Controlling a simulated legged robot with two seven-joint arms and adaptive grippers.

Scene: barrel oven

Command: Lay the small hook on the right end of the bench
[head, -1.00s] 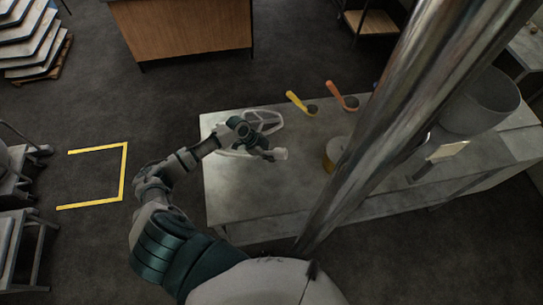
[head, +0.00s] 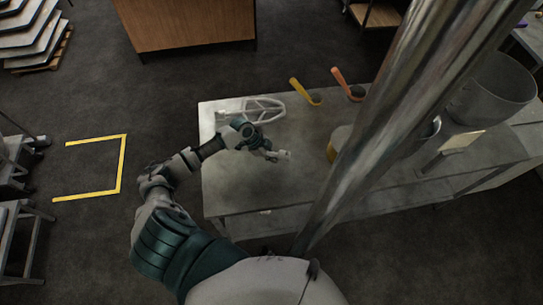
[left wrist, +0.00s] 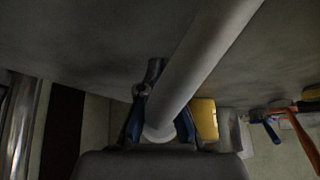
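My left gripper (head: 275,155) is over the left part of the grey bench (head: 225,185), nearer its front than the white frame-like beater. In the left wrist view its blue fingers (left wrist: 160,122) stand on both sides of a thick pale rod (left wrist: 205,60), closed on it near its round end. The rod runs away to the upper right; its far end is out of that view. A pale tip (head: 286,154) shows at the gripper in the head view. No hook shape is visible, so I cannot tell surely whether this is the small hook. My right gripper is not in view.
The white beater (head: 262,104) lies at the bench's back left. Yellow-handled (head: 299,88) and orange-handled (head: 341,80) scoops lie behind. A yellow tub (head: 333,148) is partly hidden by a metal column (head: 400,120). A large grey bowl (head: 495,90) stands toward the right.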

